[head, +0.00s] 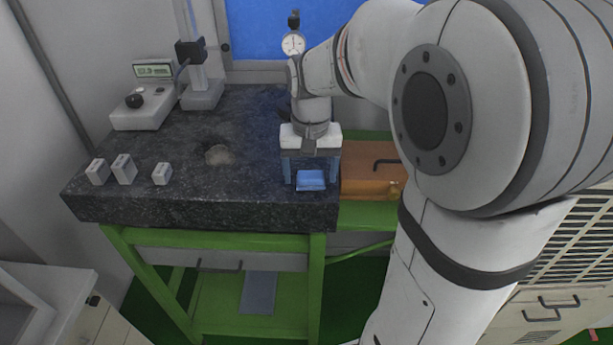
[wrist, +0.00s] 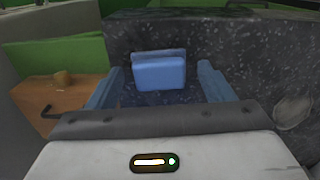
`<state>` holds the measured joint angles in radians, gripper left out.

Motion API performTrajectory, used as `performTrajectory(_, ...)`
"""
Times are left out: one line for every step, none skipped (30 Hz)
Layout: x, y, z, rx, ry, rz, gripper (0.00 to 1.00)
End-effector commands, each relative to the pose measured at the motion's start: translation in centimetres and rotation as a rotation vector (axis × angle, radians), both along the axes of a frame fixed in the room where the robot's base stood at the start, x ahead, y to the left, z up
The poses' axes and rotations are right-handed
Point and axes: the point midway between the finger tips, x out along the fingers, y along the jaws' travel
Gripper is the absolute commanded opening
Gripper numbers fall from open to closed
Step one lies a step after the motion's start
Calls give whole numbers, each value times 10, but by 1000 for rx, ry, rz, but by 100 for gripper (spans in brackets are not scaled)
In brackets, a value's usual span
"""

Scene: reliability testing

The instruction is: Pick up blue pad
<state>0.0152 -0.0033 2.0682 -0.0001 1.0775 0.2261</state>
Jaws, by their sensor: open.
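The blue pad (head: 311,180) lies on the dark speckled stone slab (head: 245,190), close to its front edge at the right. In the wrist view the blue pad (wrist: 160,72) sits ahead of my gripper, between the lines of its two fingers. My gripper (head: 311,178) is open, with one blue finger on each side of the pad and a gap to each. In the wrist view the fingers of my gripper (wrist: 166,82) reach forward on both sides. Whether the fingertips touch the slab is hard to tell.
A wooden box (head: 365,178) with a dark handle stands just right of the slab. Several small grey blocks (head: 123,169) stand at the slab's left. A measuring device (head: 150,108) and a gauge stand (head: 203,92) are at the back left. The slab's middle is mostly clear.

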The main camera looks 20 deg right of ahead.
Motion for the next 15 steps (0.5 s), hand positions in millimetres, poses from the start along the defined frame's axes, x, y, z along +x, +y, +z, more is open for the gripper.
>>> performTrajectory(0,0,0,0,0,0,75)
performTrajectory(0,0,0,0,0,0,75)
performTrajectory(0,0,0,0,0,0,75)
performTrajectory(0,0,0,0,0,0,73)
performTrajectory(0,0,0,0,-1,0,70)
performTrajectory(0,0,0,0,-1,0,67)
performTrajectory(0,0,0,0,-1,0,65)
performTrajectory(0,0,0,0,-1,-1,62)
performTrajectory(0,0,0,0,-1,-1,59)
performTrajectory(0,0,0,0,-1,-1,57)
performTrajectory(0,0,0,0,-1,-1,54)
performTrajectory(0,-1,0,0,-1,-1,51)
performTrajectory(0,-1,0,0,-1,-1,48)
performTrajectory(0,-1,0,0,-1,-1,46)
performTrajectory(0,-1,0,0,-1,-1,43)
